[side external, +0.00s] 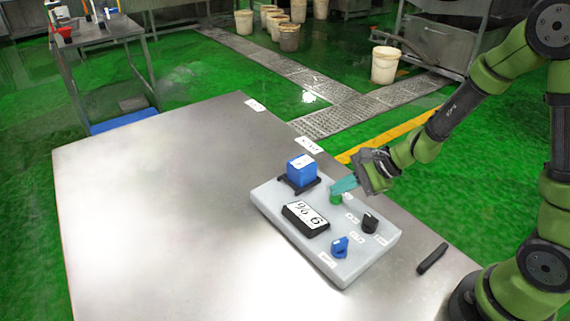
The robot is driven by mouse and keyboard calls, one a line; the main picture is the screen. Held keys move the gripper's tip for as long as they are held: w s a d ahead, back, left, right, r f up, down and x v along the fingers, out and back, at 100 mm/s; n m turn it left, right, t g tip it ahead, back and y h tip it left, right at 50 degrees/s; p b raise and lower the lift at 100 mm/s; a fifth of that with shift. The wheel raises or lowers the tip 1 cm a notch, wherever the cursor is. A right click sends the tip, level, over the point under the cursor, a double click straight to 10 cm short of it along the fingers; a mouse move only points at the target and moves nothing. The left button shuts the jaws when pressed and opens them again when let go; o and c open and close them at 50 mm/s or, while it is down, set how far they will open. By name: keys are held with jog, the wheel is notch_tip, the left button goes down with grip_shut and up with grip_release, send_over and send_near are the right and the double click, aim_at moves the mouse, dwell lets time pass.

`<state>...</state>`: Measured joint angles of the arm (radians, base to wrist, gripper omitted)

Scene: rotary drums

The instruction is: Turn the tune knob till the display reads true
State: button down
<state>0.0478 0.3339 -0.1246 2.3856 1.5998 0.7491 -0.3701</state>
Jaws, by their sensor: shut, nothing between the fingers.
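A pale grey panel (278,216) lies on the metal table. On it is a black display (306,219) with a white face and large dark characters, seen at a slant; I cannot read them surely. Three knobs show: a green knob (336,199), a black knob (370,222) and a blue knob (340,247). Small white labels lie beside them, too small to read, so I cannot tell which is the tune knob. My gripper (343,186) is shut and empty, its teal fingertips just above or against the green knob; touching cannot be told.
A blue cube (301,169) with a white label sits in a black holder at the panel's back left corner. A black bar (432,258) lies on the table right of the panel. White tags lie at the table's back edge. The table's left half (150,200) is clear.

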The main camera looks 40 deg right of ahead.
aim_at(341, 197)
jog(key=shift+f, duration=0.45)
jog(key=shift+r, duration=0.1)
dwell(0.4)
jog(key=shift+r, duration=0.85)
jog(key=shift+r, duration=2.5)
